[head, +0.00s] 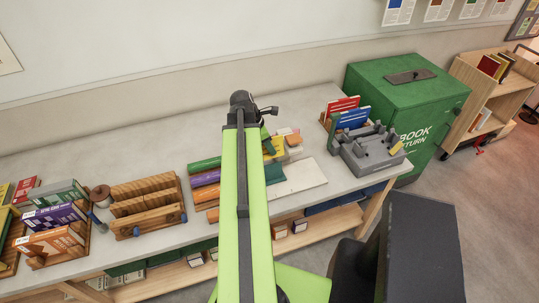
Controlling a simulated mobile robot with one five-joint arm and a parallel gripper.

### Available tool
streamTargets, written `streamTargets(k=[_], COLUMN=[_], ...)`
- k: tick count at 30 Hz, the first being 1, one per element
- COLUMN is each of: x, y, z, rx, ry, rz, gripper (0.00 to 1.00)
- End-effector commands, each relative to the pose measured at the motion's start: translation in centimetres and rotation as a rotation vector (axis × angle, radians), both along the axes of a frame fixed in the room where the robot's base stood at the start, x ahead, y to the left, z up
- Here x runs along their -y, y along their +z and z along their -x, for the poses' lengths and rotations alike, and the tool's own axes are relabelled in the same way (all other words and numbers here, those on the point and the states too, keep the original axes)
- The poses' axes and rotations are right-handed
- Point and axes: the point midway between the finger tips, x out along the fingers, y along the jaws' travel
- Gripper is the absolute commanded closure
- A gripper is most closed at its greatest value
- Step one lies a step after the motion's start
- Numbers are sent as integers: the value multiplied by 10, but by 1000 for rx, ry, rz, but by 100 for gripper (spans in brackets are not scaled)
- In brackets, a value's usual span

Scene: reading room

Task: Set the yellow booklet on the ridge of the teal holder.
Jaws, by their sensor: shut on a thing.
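My gripper (268,112) is at the far end of my lime-green arm, above the table, and is mostly hidden behind the arm. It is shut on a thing. A yellow strip (269,145) shows just right of the arm, below the wrist; it appears to be the yellow booklet, with its larger part hidden. The teal holder (275,173) shows just beyond the right edge of the arm, on a pale board, and its left part is hidden. In the picture the yellow strip is just above the teal; I cannot tell whether they touch.
Rolled coloured tubes (205,178) lie left of the arm, with a wooden rack (145,205) farther left. Small blocks (291,140) sit behind the holder. A grey fixture (368,150) and upright books (345,112) stand right. The pale board (297,180) has bare room.

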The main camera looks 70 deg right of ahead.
Motion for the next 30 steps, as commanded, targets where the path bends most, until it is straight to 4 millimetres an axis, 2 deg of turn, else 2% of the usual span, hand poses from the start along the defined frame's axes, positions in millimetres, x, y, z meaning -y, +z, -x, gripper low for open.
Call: streamTargets(k=[1, 8, 11, 21, 30], x=[0, 0, 0, 0, 0], y=[-12, -12, -18, -56, -55], z=[0, 0, -1, -1, -1], rx=[0, 0, 0, 0, 0], ry=[0, 1, 1, 1, 2], rz=[0, 0, 0, 0, 0], gripper=[100, 100, 100, 100, 100])
